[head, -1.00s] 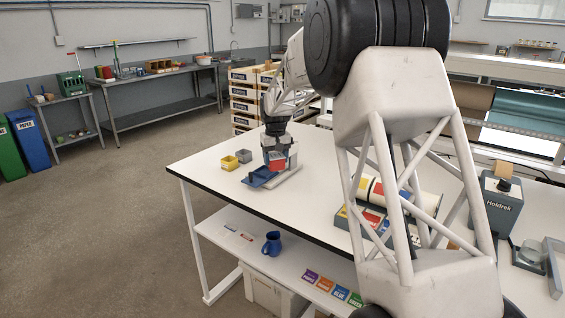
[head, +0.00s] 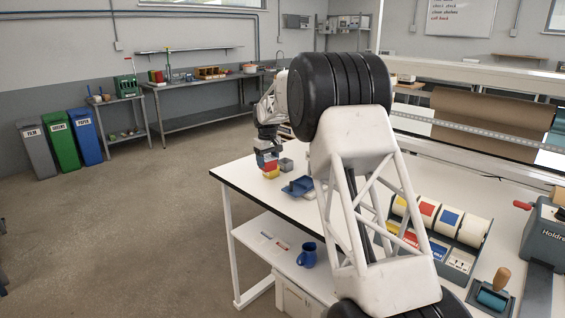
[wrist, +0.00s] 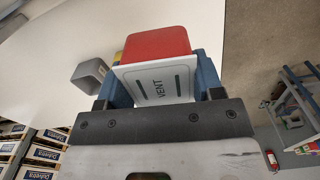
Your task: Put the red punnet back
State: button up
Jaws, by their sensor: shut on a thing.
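The red punnet (wrist: 157,43) is between the blue fingers of my gripper (wrist: 162,85) in the wrist view. A white panel marked VENT (wrist: 160,82) is on its near side. In the head view my gripper (head: 267,156) points down at the table's far left corner, shut on the red punnet (head: 271,164). The yellow punnet (head: 270,175) shows directly below the red one; I cannot tell whether they touch. The grey punnet (head: 286,164) stands just right of them, and also shows in the wrist view (wrist: 90,73).
A blue tray (head: 298,187) lies on the white table, right of the punnets and partly behind my arm. A blue mug (head: 307,255) stands on the lower shelf. A rack of colored rolls (head: 440,220) is at the right. The table's left edge is close to the punnets.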

jog(key=shift+n, duration=0.7)
jog(key=a, duration=0.1)
jog(key=w+a, duration=0.1)
jog(key=a, duration=0.1)
jog(key=w+a, duration=0.1)
jog(key=a, duration=0.1)
jog(key=shift+a+f, duration=0.15)
jog(key=shift+f, duration=0.25)
jog(key=shift+s+f, duration=0.1)
jog(key=shift+f, duration=0.1)
jog(key=shift+f, duration=2.6)
jog(key=shift+f, duration=0.8)
dwell(0.4)
jog(key=o, duration=1.1)
jog(key=shift+c, duration=0.2)
jog(key=shift+r, duration=0.15)
notch_tip(320, 180, up, 8)
dwell(0.7)
